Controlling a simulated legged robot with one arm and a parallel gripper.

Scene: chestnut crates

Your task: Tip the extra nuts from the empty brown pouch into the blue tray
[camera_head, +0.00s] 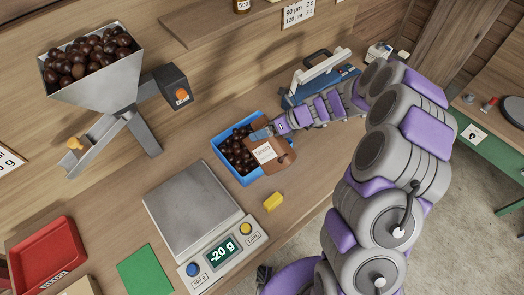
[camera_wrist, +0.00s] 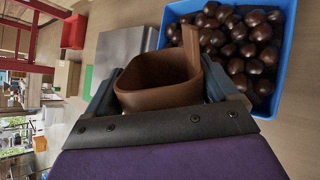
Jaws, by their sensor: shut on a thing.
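My gripper (camera_head: 262,133) is shut on the brown pouch (camera_head: 284,150), which bears a white label. The pouch is tilted and overlaps the right side of the blue tray (camera_head: 243,182) in the head view. The tray holds many dark chestnuts (camera_head: 236,157). In the wrist view the pouch (camera_wrist: 150,100) sits between my fingers with its mouth open, and I see no nuts in the visible part of its inside. The tray (camera_wrist: 284,75) is just beyond it at upper right. A dark round spot shows at the pouch's right end; I cannot tell what it is.
A scale (camera_head: 190,205) reading -20 g stands left of the tray with a bare pan. A yellow block (camera_head: 273,202) lies near the bench edge. A hopper of chestnuts (camera_head: 100,90), a red tray (camera_head: 45,250), a green card (camera_head: 147,270) and a blue device (camera_head: 300,93) stand around.

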